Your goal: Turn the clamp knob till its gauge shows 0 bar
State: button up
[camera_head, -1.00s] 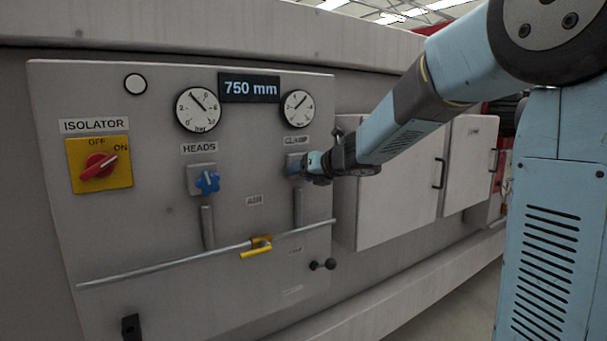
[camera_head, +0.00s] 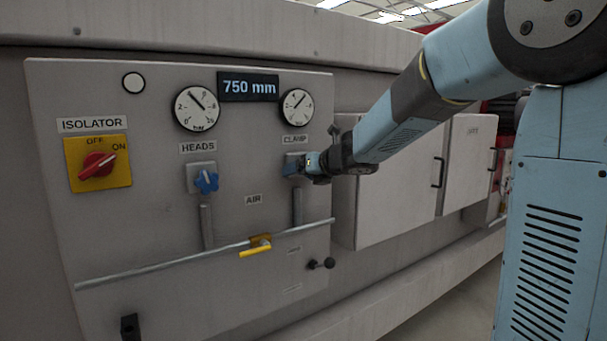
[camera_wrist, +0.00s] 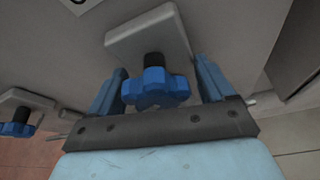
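The clamp knob (camera_wrist: 155,88) is a blue lobed knob on a dark shaft, on a pale block. In the wrist view it sits between the two blue fingers of my gripper (camera_wrist: 162,80). The fingers are open, one on each side, with a narrow gap to the knob. In the head view my gripper (camera_head: 303,163) is at the block under the CLAMP label and mostly hides the knob. The clamp gauge (camera_head: 296,105) above it has its needle pointing to the upper right; its numbers are too small to read.
Left of it are the heads gauge (camera_head: 195,107) and the blue heads knob (camera_head: 206,182). A red isolator switch (camera_head: 98,165) is on yellow at far left. A pipe with a yellow-handled valve (camera_head: 257,247) crosses below. White cabinets (camera_head: 391,190) stand to the right.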

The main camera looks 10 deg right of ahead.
jog(key=v, duration=1.3)
jog(key=shift+s+d, duration=0.15)
jog(key=shift+s, duration=0.15)
jog(key=s+d+m+t+h, duration=0.1)
jog(key=s+d+m+h, duration=0.4)
jog(key=m, duration=0.6)
jog(key=s+d+m+t+h, duration=0.15)
jog(key=d+m+h, duration=0.25)
jog(key=d+m, duration=0.55)
jog(key=s+a+f+m+g, duration=0.3)
jog(key=s+f+m, duration=0.3)
jog(key=s+m, duration=0.3)
jog(key=s+a+f+m+g+y, duration=0.1)
jog(key=s+a+f+m+g, duration=0.2)
jog(key=s+m, duration=0.7)
notch_tip(320, 180, down, 3)
jog(key=shift+s+f+g+y, duration=0.25)
jog(key=shift+s+g+y, duration=0.1)
jog(key=shift+g, duration=0.8)
